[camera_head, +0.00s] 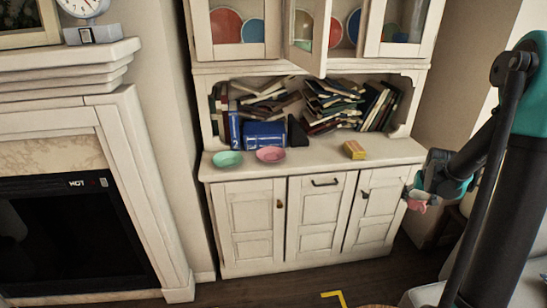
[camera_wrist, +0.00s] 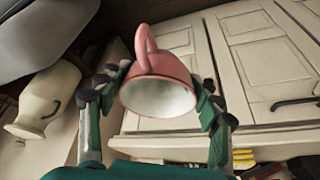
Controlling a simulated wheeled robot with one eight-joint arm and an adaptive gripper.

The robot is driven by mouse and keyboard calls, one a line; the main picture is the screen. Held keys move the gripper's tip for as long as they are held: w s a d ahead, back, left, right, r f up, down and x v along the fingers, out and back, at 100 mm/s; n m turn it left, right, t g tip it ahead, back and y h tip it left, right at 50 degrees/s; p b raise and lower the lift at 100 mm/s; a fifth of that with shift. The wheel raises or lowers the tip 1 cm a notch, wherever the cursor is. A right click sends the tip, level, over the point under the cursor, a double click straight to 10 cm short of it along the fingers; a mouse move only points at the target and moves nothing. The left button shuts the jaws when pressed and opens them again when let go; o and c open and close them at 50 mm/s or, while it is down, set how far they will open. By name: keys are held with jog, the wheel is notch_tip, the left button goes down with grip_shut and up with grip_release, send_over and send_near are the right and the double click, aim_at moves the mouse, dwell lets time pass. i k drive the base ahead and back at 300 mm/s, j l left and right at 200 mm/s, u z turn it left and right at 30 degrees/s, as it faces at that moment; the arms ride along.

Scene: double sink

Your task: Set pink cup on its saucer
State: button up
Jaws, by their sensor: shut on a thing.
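My gripper (camera_head: 430,187) is at the right end of the cabinet counter in the head view, beside the counter's edge. It is shut on the pink cup (camera_head: 416,206), which shows small below it. In the wrist view the pink cup (camera_wrist: 165,70) sits between the two fingers (camera_wrist: 160,95). Its pale inside faces the camera and its handle points to the top of the picture.
Books (camera_head: 335,105) fill the shelf behind. An upper cabinet door (camera_head: 308,38) hangs open. The counter's middle is clear. A cream jug (camera_wrist: 38,108) shows in the wrist view.

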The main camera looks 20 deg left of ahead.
aim_at(271, 158)
jog(key=j, duration=0.55)
jog(key=k+j, duration=0.15)
jog(key=j, duration=0.4)
jog(key=j+z, duration=0.1)
jog(key=j, duration=0.5)
